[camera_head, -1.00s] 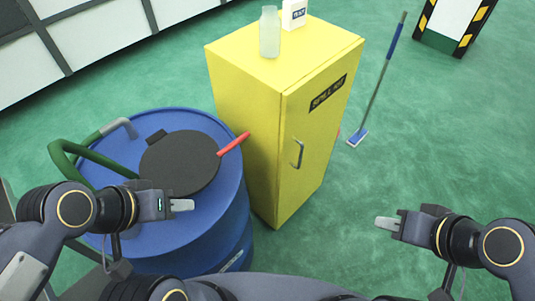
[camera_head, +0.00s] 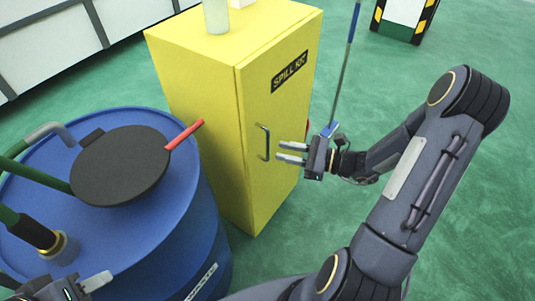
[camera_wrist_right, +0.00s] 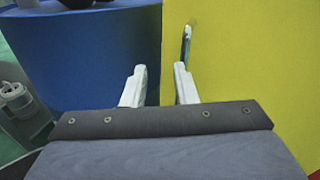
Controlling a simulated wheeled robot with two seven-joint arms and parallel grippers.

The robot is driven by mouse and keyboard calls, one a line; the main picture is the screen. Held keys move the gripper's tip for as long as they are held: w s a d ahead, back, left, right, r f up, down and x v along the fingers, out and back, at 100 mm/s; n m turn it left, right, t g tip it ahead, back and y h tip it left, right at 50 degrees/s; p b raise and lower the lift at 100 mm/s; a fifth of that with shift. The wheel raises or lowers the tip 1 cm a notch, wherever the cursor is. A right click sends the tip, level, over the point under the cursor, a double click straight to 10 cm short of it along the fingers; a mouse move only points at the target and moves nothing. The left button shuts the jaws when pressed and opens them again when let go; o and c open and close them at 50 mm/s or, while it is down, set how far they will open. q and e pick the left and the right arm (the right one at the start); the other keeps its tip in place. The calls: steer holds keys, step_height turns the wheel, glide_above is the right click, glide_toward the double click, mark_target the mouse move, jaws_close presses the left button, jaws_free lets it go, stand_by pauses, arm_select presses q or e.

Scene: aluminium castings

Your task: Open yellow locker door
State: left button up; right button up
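The yellow locker (camera_head: 205,95) stands upright with its door (camera_head: 270,185) shut. A grey vertical bar handle (camera_head: 264,142) sits on the door front, and it shows edge-on in the right wrist view (camera_wrist_right: 186,42). My right gripper (camera_head: 291,153) is just right of the handle, fingers pointing left toward it. Its two fingers are apart with nothing between them, also in the right wrist view (camera_wrist_right: 160,85). I see no contact with the handle. My left gripper (camera_head: 98,281) is at the bottom left, partly cut off, by the blue drum; its opening is unclear.
A blue drum (camera_head: 165,235) with a black lid or pan (camera_head: 120,165) and red handle stands left of the locker. A translucent bottle (camera_head: 216,16) is on the locker top. A blue-handled mop (camera_head: 345,70) stands behind my right gripper. Green floor is open at right.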

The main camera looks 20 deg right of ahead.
step_height(320, 180, down, 3)
steer(key=w+d+m+t+h, duration=0.1)
steer(key=d+m+t, duration=0.1)
steer(key=m, duration=0.1)
glide_above(268, 158)
steer(key=shift+w+d+b, duration=0.1)
steer(key=shift+w+b, duration=0.2)
steer(key=shift+c, duration=0.5)
jaws_close()
